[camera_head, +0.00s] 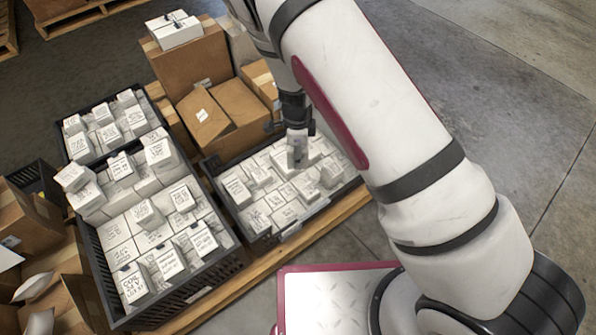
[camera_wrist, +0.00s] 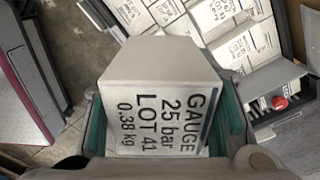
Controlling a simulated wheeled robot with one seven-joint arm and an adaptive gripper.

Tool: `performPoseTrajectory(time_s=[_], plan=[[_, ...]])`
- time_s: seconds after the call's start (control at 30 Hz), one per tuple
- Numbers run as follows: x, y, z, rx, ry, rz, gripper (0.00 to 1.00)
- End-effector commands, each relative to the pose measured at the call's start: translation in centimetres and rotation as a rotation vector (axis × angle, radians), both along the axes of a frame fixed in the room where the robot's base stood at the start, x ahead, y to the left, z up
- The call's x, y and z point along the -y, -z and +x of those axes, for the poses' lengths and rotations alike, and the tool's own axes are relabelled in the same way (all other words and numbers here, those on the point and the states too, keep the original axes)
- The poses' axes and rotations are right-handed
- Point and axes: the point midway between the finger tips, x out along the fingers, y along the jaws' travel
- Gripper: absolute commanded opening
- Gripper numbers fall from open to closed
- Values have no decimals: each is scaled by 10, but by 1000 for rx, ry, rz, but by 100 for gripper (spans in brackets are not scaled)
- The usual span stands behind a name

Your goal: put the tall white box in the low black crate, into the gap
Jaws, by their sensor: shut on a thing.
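My gripper (camera_head: 298,148) is over the low black crate (camera_head: 258,243), near the middle of its load, in the head view. In the wrist view my gripper (camera_wrist: 160,120) is shut on the tall white box (camera_wrist: 158,85), with a teal pad on each side. The box's printed face reads GAUGE, 25 bar, LOT 41, 0.38 kg. In the head view the held box is hard to tell from the gripper and the white boxes below. The crate holds many white boxes. A dark recess (camera_wrist: 268,104) shows among boxes at the right of the wrist view; I cannot tell whether it is the gap.
A taller black crate (camera_head: 190,290) full of white boxes stands at the left, with another black crate (camera_head: 75,148) behind it. Brown cartons (camera_head: 190,65) are stacked behind the low crate. Open concrete floor (camera_head: 510,120) lies at the right.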

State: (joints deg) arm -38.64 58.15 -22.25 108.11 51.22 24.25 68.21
Motion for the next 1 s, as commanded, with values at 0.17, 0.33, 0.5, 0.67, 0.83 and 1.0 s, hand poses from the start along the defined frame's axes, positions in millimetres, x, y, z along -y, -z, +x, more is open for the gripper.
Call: performPoseTrajectory(time_s=[0.17,0.33,0.5,0.67,0.83,1.0], plan=[[-26,67,-27,-5,452,-4,7],[-36,114,-51,-3,813,-2,7],[-39,132,-61,0,960,1,7],[-40,152,-61,1,977,2,7],[-39,184,-62,-1,975,1,7],[-40,199,-62,1,972,2,7]])
